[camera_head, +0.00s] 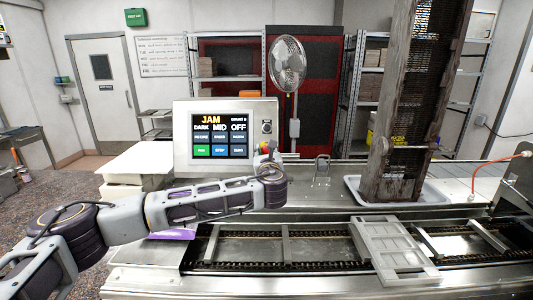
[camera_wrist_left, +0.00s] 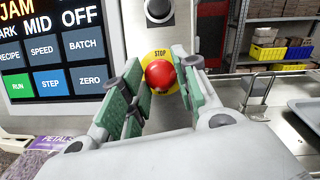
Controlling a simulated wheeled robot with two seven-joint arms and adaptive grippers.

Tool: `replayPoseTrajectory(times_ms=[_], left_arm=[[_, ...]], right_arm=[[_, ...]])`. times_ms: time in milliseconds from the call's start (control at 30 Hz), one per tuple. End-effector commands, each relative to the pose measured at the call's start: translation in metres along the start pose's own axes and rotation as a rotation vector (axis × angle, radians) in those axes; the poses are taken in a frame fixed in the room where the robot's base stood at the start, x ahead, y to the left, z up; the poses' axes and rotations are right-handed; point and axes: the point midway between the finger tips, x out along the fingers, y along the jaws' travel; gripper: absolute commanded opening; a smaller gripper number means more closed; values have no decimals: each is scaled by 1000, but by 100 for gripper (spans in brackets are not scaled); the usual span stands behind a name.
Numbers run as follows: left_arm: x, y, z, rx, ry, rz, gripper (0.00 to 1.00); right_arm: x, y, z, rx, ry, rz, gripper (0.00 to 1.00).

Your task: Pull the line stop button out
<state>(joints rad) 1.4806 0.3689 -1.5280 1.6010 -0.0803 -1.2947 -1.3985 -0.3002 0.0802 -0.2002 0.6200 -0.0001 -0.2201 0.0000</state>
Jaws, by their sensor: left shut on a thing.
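The line stop button (camera_wrist_left: 160,73) is a round red knob on a yellow plate (camera_wrist_left: 161,54) marked STOP. It sits on the panel's right side, below a dark round knob (camera_wrist_left: 158,8). My left gripper (camera_wrist_left: 160,82) has its green-padded fingers on both sides of the red knob and is shut on it. In the head view my left arm reaches across the front of the control panel (camera_head: 226,108), and the gripper (camera_head: 268,152) is at its lower right, largely hiding the button. My right gripper is in neither view.
The panel's screen (camera_head: 220,136) reads JAM, DARK, MID, OFF. A conveyor with a chain bed (camera_head: 325,248) runs below my arm. A metal wire loop (camera_head: 322,168) stands right of the gripper. A tall dark chute (camera_head: 402,110) stands in a tray (camera_head: 436,195) farther right.

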Motion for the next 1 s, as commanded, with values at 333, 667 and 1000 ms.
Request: replayPoseTrajectory(times_ms=[333,667,1000], left_arm=[[-8,0,2,0,2,0,0],[-10,0,2,0,2,0,0],[-10,0,3,0,1,0,53]], right_arm=[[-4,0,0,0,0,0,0],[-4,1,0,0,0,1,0],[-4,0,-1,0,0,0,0]])
